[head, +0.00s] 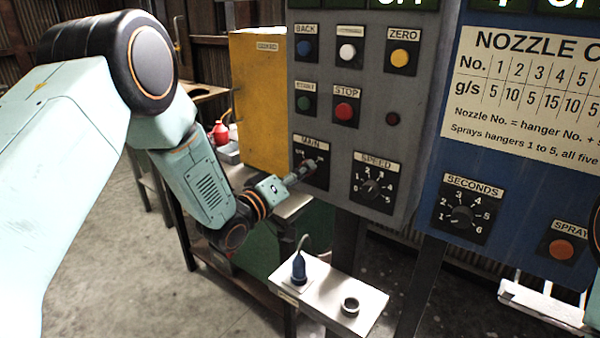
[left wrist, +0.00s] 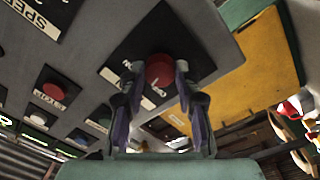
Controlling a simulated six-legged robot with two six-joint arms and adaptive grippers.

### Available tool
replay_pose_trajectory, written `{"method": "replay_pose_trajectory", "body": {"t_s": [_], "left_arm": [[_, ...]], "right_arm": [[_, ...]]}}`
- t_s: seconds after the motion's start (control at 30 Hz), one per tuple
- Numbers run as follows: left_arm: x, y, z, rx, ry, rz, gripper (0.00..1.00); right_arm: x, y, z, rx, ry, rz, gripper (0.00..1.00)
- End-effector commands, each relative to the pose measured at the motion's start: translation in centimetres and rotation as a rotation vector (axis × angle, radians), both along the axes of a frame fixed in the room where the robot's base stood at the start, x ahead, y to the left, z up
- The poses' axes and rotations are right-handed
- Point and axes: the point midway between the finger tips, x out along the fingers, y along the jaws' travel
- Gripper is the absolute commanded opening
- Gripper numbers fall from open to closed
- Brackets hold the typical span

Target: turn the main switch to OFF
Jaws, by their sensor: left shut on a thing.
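The main switch plate (head: 322,173) is a dark square labelled MAIN on the grey control panel. My left gripper (head: 305,168) reaches it from the left and hides most of the knob. In the left wrist view the red round main switch knob (left wrist: 159,69) sits between the two fingertips of my left gripper (left wrist: 157,76), which is shut on it. The knob's pointer and its exact setting cannot be made out. My right gripper does not show.
The speed dial (head: 372,187) is right of the main switch, and the red stop button (head: 344,111) is above it. A yellow cabinet (head: 258,105) stands behind on the left.

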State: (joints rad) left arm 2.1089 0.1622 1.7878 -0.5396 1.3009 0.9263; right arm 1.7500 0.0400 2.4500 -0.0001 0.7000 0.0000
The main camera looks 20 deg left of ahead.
Motion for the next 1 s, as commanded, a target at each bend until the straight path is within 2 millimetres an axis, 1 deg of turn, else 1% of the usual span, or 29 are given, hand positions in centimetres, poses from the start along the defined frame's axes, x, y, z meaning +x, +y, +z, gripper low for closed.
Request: {"method": "replay_pose_trajectory", "body": {"t_s": [0.03,0.3,0.5,0.7,1.0], "left_arm": [[0.17,0.11,0.45,-0.044,0.005,0.004,0.01],[0.18,0.1,0.43,-0.265,0.085,0.004,0.01],[0.17,0.08,0.45,-0.39,0.13,0.003,0.01],[0.19,0.09,0.48,-0.473,0.158,0.004,0.01],[0.2,0.13,0.49,-0.521,0.174,0.004,0.01]], "right_arm": [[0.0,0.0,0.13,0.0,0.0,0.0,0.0],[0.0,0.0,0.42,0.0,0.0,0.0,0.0],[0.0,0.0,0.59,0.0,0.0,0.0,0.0],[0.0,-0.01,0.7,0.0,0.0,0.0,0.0],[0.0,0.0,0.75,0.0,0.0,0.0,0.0]]}}
